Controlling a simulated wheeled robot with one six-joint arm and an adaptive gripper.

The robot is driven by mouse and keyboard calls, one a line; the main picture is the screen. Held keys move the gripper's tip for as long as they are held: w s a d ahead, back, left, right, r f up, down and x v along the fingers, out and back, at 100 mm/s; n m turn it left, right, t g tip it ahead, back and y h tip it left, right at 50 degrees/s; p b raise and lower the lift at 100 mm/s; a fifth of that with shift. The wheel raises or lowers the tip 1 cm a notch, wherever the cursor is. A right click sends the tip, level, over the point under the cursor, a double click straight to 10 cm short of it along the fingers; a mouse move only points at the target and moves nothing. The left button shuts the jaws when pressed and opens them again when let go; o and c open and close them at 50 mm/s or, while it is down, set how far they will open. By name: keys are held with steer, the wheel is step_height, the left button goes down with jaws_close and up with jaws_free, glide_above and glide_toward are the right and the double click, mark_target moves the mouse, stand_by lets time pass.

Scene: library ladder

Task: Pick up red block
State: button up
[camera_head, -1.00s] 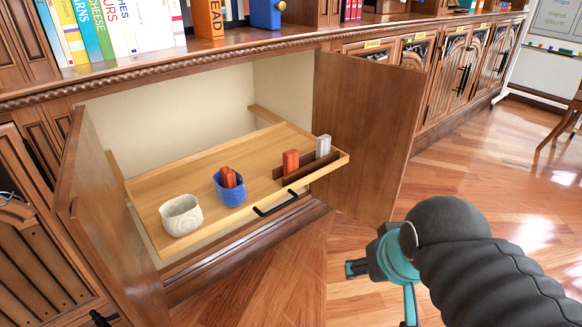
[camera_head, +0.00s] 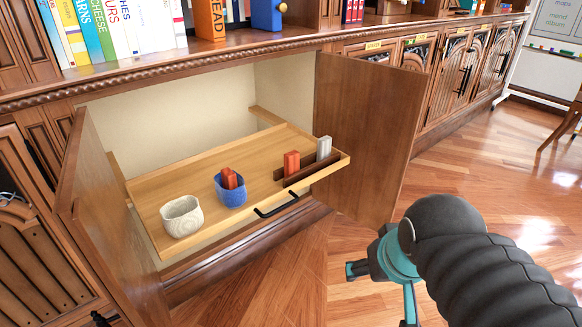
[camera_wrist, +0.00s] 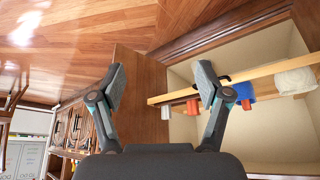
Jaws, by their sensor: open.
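One red block (camera_head: 291,162) stands upright in a dark brown holder (camera_head: 311,172) at the right of the pulled-out wooden tray; it also shows in the wrist view (camera_wrist: 192,107). Another red block (camera_head: 229,178) sticks up out of a blue cup (camera_head: 231,194) in the middle of the tray, and the wrist view shows it too (camera_wrist: 245,104). My gripper (camera_head: 360,269) is outside the cabinet, to the right of and apart from the tray. In the wrist view its two fingers (camera_wrist: 160,78) are spread wide with nothing between them.
A grey-white block (camera_head: 324,147) stands beside the red one in the holder. A white cup (camera_head: 182,216) is at the tray's left. Open cabinet doors flank the tray (camera_head: 190,172), the right door (camera_head: 368,135) near my arm. A black handle (camera_head: 276,206) is on its front. Floor is clear.

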steer(key=w+d+f+n+t+h, duration=0.15)
steer(key=w+d, duration=0.25)
steer(key=w, duration=0.4)
steer(key=w+d+f+h, duration=0.1)
steer(key=w+d+f, duration=0.15)
steer(key=w, duration=0.65)
steer(key=w+d+f+n+t+h, duration=0.1)
steer(key=w+d, duration=0.3)
steer(key=w, duration=0.4)
steer(key=n+t+y, duration=0.3)
steer(key=n+y, duration=0.2)
steer(key=y, duration=0.7)
glide_toward(294, 156)
steer(key=shift+h, duration=0.25)
steer(key=x, duration=0.4)
steer(key=a+r+b+x, duration=0.1)
steer(key=x, duration=0.1)
steer(key=shift+d+r, duration=0.1)
steer(key=w+a+f+b, duration=0.1)
steer(key=w+f, duration=0.1)
steer(key=w, duration=0.1)
steer(key=shift+w+a+f+b, duration=0.1)
steer(key=shift+a+f+b, duration=0.2)
steer(key=shift+a+b, duration=0.1)
steer(key=shift+w+a+f, duration=0.1)
steer(key=shift+w+a, duration=0.15)
steer(key=shift+w, duration=0.15)
steer(key=c, duration=1.2)
